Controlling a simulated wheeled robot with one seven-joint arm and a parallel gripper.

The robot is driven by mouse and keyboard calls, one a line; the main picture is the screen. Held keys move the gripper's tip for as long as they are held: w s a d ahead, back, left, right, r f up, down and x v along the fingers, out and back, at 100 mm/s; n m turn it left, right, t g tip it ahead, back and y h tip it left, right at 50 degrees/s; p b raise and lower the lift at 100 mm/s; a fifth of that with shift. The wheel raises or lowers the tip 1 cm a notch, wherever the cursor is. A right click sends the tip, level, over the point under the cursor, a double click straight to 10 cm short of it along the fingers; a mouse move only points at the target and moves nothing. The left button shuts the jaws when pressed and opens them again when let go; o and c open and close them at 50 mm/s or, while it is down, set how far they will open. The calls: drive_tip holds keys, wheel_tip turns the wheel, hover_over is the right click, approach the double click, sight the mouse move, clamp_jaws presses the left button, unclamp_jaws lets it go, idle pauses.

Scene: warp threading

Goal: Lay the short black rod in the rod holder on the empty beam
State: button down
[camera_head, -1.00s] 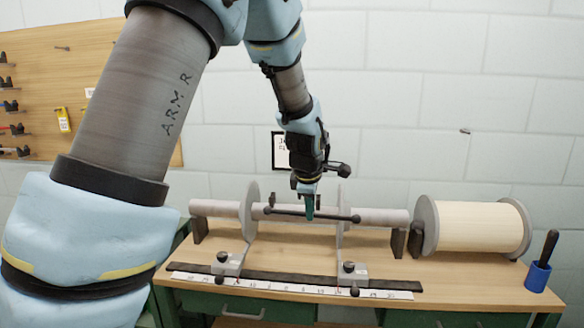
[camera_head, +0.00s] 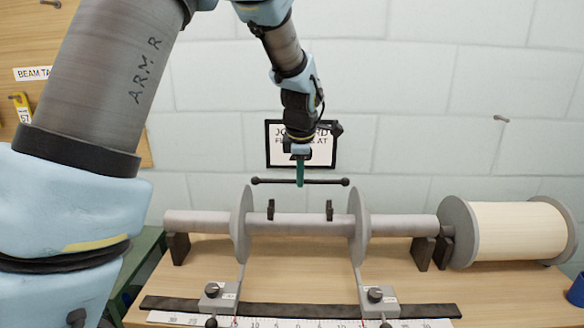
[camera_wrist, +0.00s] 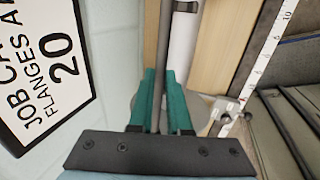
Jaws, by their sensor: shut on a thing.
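The short black rod (camera_head: 325,181) has a knob at each end and lies level across the picture in the head view. My gripper (camera_head: 300,172) is shut on it with green fingers, left of the rod's middle. The rod also runs between the green fingers in the wrist view (camera_wrist: 166,60). The empty beam (camera_head: 290,224) is a bare grey tube with two round flanges. The rod holder is two black upright prongs (camera_head: 271,209) (camera_head: 329,209) on the beam, between the flanges. The rod is above the prongs, apart from them.
A beam wound with pale thread (camera_head: 516,231) lies to the right. Two clamps (camera_head: 219,295) (camera_head: 378,298) and a ruler (camera_head: 270,321) are along the bench front. A job card (camera_head: 320,150) hangs on the wall behind. A blue cup (camera_head: 576,290) stands at the right edge.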

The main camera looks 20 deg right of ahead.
drive_tip(key=shift+w+f, duration=0.1)
drive_tip(key=shift+f+b, duration=2.75)
drive_tip(key=shift+f, duration=1.15)
drive_tip(key=shift+f+b, duration=0.3)
drive_tip(key=shift+f, duration=0.15)
drive_tip(key=c, duration=0.8)
unclamp_jaws()
drive_tip(key=b+v, duration=0.2)
drive_tip(key=v, duration=0.9)
